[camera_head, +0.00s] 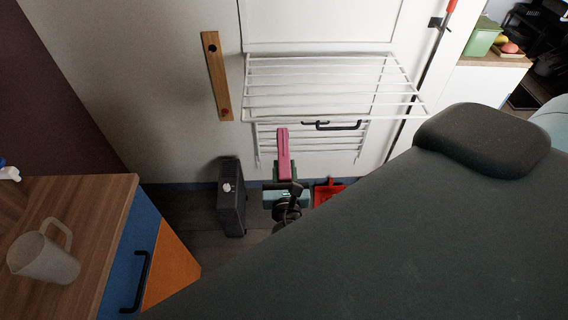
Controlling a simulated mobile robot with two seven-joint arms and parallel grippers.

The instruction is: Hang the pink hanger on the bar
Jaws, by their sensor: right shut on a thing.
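The pink hanger (283,154) stands upright in the middle of the view, seen nearly edge-on as a narrow strip. My right gripper (286,181) is shut on its lower part; the fingertips are small and partly hidden. A white wire rack (330,86) with several parallel bars is mounted at the door behind. The hanger's top shows just below the rack's front bar (335,119) and overlaps the lower bars in the picture. I cannot tell the depth gap or whether they touch. My left gripper is not in view.
A wooden counter (100,200) with a translucent jug (45,258) is at the left. A dark box-shaped object (231,197) stands on the floor, and a red dustpan-like object (327,192) lies beyond my gripper. A wooden hook strip (217,76) is on the wall. A large dark surface covers the lower right.

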